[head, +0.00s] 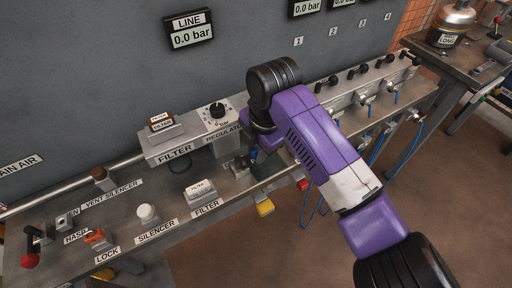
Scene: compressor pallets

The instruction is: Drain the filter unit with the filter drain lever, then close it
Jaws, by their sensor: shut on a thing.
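My gripper (241,166) is low in front of the regulator (216,118), just right of the filter unit. It is small, dark and partly covered by my purple arm. It is shut on what appears to be the filter drain lever. The lever itself is mostly hidden, so its angle cannot be told. A small blue part (253,154) shows beside the gripper.
The LINE display (189,38) on the wall reads 0.0 bar. Floor in front is clear.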

